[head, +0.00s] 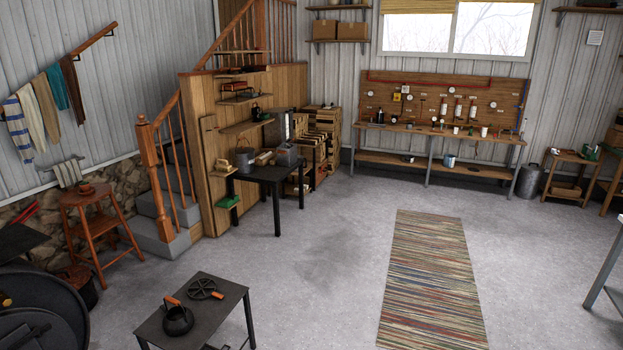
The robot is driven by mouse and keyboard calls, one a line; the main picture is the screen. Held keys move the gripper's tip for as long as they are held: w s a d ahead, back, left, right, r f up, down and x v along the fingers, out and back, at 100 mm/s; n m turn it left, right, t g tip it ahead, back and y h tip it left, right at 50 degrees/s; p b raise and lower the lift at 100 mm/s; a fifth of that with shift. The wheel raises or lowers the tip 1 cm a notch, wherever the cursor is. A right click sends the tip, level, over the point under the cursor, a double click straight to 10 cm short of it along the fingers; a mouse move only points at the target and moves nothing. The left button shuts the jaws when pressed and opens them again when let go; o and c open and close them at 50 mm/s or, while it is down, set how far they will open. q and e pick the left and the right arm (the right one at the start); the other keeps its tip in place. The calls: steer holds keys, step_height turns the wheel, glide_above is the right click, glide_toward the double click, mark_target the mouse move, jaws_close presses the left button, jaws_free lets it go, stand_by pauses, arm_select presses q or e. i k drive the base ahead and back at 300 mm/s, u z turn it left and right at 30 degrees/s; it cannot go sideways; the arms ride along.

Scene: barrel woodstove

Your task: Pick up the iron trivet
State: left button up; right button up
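A dark, round, spoked piece that looks like the iron trivet (201,287) lies flat on a low black table (228,297) at the lower left of the head view. A small orange part shows at its right edge. A black kettle (178,321) with an orange handle stands on the same table, just in front of the trivet and to its left. The two are close together; I cannot tell if they touch. Neither of my grippers is in view.
A large black round stove body (40,305) fills the lower left corner. A wooden stool (92,205) stands behind it. A striped rug (432,280) lies to the right on open grey floor. A black worktable (268,173) and stairs are further back.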

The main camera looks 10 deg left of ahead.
mark_target(214, 294)
steer(key=u, duration=0.9)
steer(key=i, duration=1.8)
steer(key=u, duration=0.95)
